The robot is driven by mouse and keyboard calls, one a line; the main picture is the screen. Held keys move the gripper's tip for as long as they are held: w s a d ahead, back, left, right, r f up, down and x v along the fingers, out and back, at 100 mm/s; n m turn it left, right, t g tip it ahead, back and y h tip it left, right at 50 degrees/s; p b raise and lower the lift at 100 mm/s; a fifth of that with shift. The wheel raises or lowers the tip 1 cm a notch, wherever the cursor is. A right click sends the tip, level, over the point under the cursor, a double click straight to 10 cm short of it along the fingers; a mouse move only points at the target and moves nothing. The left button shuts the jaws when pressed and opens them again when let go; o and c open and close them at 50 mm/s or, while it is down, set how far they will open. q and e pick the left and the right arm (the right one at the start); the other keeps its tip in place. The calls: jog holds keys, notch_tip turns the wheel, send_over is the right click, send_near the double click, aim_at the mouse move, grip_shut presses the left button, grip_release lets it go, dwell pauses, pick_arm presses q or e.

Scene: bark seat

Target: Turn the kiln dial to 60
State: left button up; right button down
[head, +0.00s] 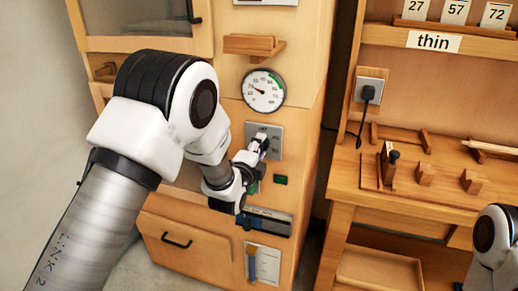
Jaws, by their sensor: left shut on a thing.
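The kiln dial's grey plate (276,142) is on the front of the wooden cabinet, below a round white gauge (263,89). My left gripper (258,148) is at the plate, shut on the dial, and it hides the dial and most of the plate's markings. The setting cannot be read. The gauge has a dark needle and a green band at its upper right; its numbers are too small to read surely. Part of my right arm shows at the lower right edge, but its gripper is out of view.
A small green indicator (281,180) and a dark horizontal bar (264,222) are below the plate. A small wooden shelf (253,44) juts out above the gauge. A wooden workbench (400,196) with blocks, a plug and a "thin" label (434,41) stands to the right.

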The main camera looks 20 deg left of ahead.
pick_arm(q)
jog(key=o, duration=1.1)
jog(key=shift+o, duration=0.2)
jog(key=s, duration=1.2)
jog(key=shift+a, duration=0.2)
